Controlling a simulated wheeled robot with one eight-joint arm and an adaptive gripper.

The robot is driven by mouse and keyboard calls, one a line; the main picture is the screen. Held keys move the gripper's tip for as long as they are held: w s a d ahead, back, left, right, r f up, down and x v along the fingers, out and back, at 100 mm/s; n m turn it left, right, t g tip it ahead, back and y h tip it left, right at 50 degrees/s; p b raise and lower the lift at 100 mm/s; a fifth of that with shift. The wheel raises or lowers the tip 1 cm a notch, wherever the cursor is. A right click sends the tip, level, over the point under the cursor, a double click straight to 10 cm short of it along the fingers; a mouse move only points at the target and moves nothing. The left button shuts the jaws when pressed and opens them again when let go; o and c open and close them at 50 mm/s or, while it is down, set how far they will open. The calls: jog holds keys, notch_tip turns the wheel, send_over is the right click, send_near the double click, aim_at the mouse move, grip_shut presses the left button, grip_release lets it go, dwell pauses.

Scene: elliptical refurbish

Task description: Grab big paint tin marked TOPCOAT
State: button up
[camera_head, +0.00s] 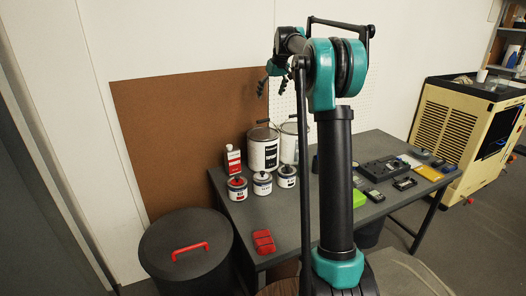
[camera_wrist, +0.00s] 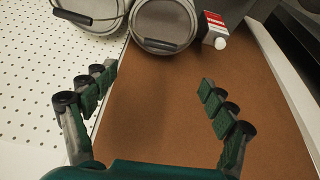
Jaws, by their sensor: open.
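Two big white paint tins with grey lids and dark handles stand side by side at the back of the table. The left one (camera_head: 264,155) has a dark label band whose print is too small to read; the other (camera_head: 289,145) is partly hidden behind it and my arm. I cannot tell which is marked TOPCOAT. In the wrist view the first tin (camera_wrist: 163,22) is at top centre, the second (camera_wrist: 90,14) to its left. My gripper (camera_head: 274,84) is open and empty, above and apart from the tins; its spread fingers also show in the wrist view (camera_wrist: 158,78).
A red-and-white bottle (camera_head: 233,160) and three small tins (camera_head: 262,184) stand close beside and before the big tins. A brown board (camera_head: 180,130) and pegboard (camera_head: 368,100) are behind. Devices (camera_head: 382,168) fill the table's right. A lidded black bin (camera_head: 185,245) stands front left.

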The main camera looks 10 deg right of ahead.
aim_at(264, 120)
jog(key=x, duration=1.5)
jog(key=shift+s, duration=0.15)
jog(key=shift+r, duration=0.1)
grip_shut()
